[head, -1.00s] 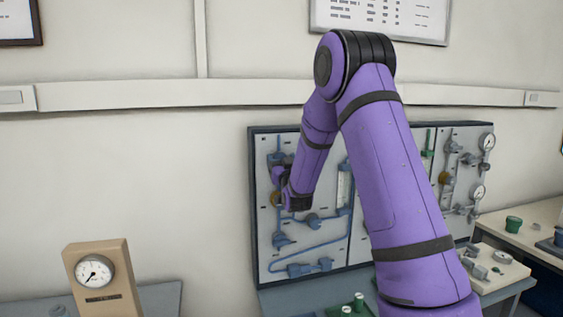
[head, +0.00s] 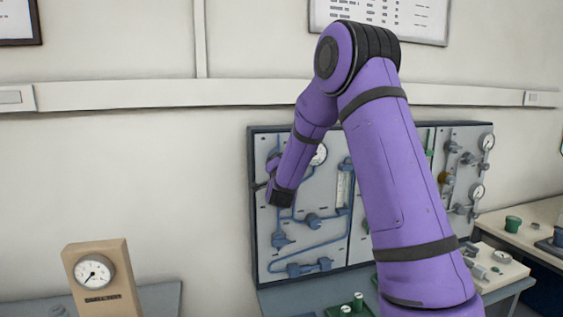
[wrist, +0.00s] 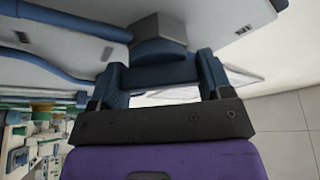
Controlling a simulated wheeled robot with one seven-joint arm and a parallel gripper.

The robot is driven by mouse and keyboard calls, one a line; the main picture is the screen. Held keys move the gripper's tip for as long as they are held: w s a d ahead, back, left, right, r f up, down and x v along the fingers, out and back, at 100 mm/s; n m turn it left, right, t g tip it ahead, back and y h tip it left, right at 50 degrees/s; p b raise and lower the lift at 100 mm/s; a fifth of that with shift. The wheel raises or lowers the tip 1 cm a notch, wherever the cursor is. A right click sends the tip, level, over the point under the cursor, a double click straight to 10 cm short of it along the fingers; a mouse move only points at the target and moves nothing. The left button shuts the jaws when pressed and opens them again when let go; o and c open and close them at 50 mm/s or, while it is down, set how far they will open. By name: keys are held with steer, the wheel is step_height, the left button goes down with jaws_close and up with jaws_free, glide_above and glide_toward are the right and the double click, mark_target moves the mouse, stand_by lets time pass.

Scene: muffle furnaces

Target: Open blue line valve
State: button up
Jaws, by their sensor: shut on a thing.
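The panel (head: 310,232) on the wall carries blue pipes (head: 318,247) and several blue valves. In the head view my gripper is at the panel's upper left, largely hidden by my own wrist. In the wrist view my gripper (wrist: 160,78) has its two dark fingers on either side of a blue valve handle (wrist: 158,72), shut on it. The handle sits in front of a grey-blue valve body (wrist: 157,32) joined to the panel.
A round gauge (head: 319,154) sits on the panel just right of my forearm. My arm covers the panel's middle. A beige gauge box (head: 101,277) stands at lower left. Another bench (head: 525,213) is at right.

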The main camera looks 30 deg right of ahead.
steer(key=m+g, duration=0.2)
steer(key=m, duration=0.3)
steer(key=shift+f+m+g, duration=0.15)
steer(key=shift+m+g, duration=0.65)
steer(key=shift+m, duration=1.3)
steer(key=o, duration=0.9)
steer(key=shift+s, duration=0.1)
steer(key=v, duration=1)
steer(key=shift+s+a, duration=0.15)
steer(key=shift+s, duration=0.15)
